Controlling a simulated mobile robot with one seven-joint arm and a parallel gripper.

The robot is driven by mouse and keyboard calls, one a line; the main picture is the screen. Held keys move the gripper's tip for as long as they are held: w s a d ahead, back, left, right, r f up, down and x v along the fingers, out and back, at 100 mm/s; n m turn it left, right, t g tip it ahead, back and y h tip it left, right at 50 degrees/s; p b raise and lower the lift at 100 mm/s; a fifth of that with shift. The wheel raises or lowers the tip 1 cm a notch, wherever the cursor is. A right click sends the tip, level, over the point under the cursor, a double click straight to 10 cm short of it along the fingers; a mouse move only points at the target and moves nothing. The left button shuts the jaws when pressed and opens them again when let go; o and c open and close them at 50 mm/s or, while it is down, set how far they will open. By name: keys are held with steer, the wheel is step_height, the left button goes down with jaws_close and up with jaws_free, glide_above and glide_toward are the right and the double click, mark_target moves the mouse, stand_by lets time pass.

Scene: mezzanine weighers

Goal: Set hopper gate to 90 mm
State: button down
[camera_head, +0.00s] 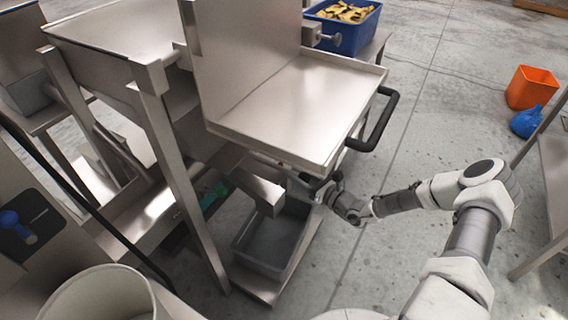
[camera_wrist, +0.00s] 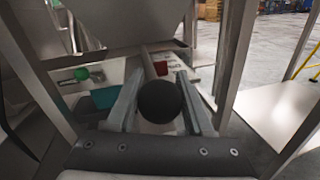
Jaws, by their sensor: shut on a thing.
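My gripper (camera_wrist: 160,108) is shut on a dark round knob (camera_wrist: 159,101), with one grey finger on each side of it. The knob sits on the end of a rod that runs away toward the steel hopper (camera_wrist: 135,22). A red piece (camera_wrist: 160,68) and a pale plate with small dark and red marks (camera_wrist: 180,70) show behind the knob; the marks are too small to read. In the head view my gripper (camera_head: 328,192) is under the front right corner of the steel tray (camera_head: 290,110). The gate itself is not clear in either view.
A black handle (camera_head: 377,122) sticks out from the tray above my gripper. A grey bin (camera_head: 272,243) stands below left. A blue crate of yellow pieces (camera_head: 345,25) is at the back. An orange bin (camera_head: 531,88) is at right. Open floor lies between.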

steer(key=shift+s+d+f, duration=0.1)
steer(key=shift+d+f, duration=0.05)
steer(key=shift+d, duration=0.05)
steer(key=shift+c, duration=1.5)
jaws_free()
steer(key=p+v, duration=0.3)
steer(key=v, duration=1.4)
steer(key=shift+s+d, duration=0.2)
